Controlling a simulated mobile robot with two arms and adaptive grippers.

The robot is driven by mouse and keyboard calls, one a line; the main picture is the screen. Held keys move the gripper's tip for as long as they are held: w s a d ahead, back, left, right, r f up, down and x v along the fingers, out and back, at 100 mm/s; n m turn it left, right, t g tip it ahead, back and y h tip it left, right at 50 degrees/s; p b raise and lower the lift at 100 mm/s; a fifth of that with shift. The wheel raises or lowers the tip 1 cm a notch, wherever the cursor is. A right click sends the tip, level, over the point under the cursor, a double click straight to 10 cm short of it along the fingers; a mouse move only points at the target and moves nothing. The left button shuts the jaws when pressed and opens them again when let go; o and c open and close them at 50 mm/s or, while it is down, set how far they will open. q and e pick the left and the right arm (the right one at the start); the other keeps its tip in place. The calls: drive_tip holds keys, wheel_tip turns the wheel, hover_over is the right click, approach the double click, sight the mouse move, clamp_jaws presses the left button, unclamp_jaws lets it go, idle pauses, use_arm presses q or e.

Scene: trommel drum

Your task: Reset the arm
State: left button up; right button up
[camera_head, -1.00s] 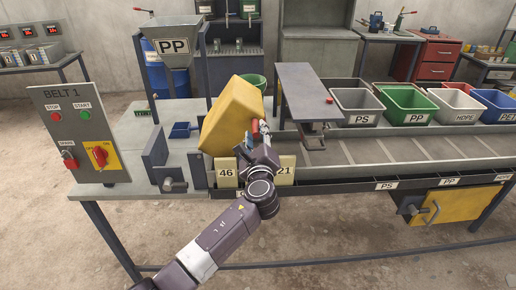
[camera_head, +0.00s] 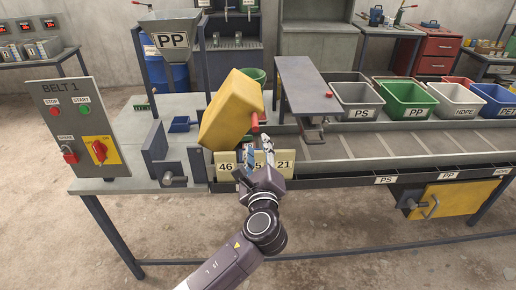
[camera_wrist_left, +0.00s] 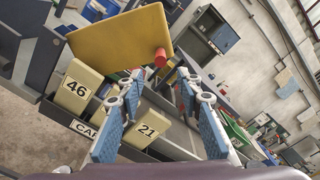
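My left gripper (camera_head: 257,156) is in front of the tilted yellow cover (camera_head: 230,110), just below its red handle (camera_head: 255,122). In the left wrist view, the two blue-padded fingers of the left gripper (camera_wrist_left: 165,115) are spread apart with nothing between them. The yellow cover (camera_wrist_left: 120,40) and its red handle (camera_wrist_left: 160,57) show beyond the fingers there, apart from them. In the head view the gripper partly hides the numbered blocks. My right gripper is not in view.
Numbered blocks 46 (camera_head: 226,166) and 21 (camera_head: 284,162) stand at the table's front edge. The BELT 1 panel (camera_head: 74,125) is at left. A hinged grey plate (camera_head: 308,85) and several bins, including PS (camera_head: 359,103), stand at right. The floor in front is clear.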

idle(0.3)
